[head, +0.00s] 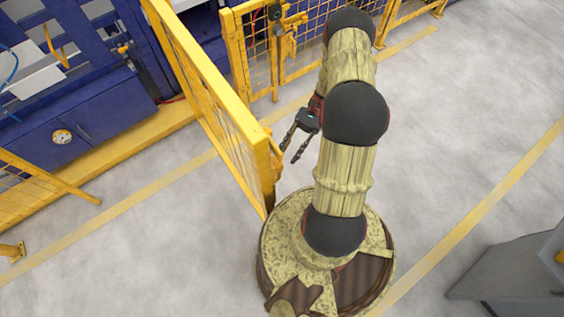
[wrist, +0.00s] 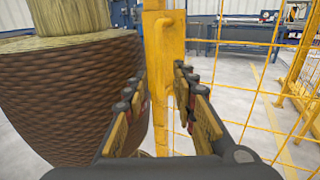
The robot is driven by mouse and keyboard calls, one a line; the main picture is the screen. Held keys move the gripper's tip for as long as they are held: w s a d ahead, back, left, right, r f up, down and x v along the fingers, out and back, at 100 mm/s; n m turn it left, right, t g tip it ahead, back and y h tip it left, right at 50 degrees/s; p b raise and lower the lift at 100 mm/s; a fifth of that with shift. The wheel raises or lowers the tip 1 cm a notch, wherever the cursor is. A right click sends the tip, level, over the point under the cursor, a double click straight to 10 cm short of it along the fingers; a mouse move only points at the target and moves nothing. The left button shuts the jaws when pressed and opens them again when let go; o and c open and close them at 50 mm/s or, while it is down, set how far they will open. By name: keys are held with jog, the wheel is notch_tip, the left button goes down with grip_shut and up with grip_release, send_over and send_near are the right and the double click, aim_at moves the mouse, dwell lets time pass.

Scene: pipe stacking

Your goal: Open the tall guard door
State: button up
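The tall guard door (head: 215,90) is a yellow frame with wire mesh. In the head view it stands at an angle to the fence line, swung out over the floor, its free end near my base. My gripper (head: 297,146) is just right of that free end. In the wrist view, the door's yellow upright edge (wrist: 164,75) appears between the two fingers of my gripper (wrist: 163,92), with mesh to its right. The fingers are spread, with visible gaps to the upright. Contact at the fingertips cannot be told.
Yellow fence panels (head: 263,55) stand behind my arm, with a latch fitting (head: 290,38). Another fence piece (head: 40,185) is at the left. Blue machinery (head: 90,110) stands beyond. A grey object (head: 520,270) is at lower right. Grey floor (head: 460,130) at right is clear.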

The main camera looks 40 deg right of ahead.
jog(key=shift+v, duration=2.35)
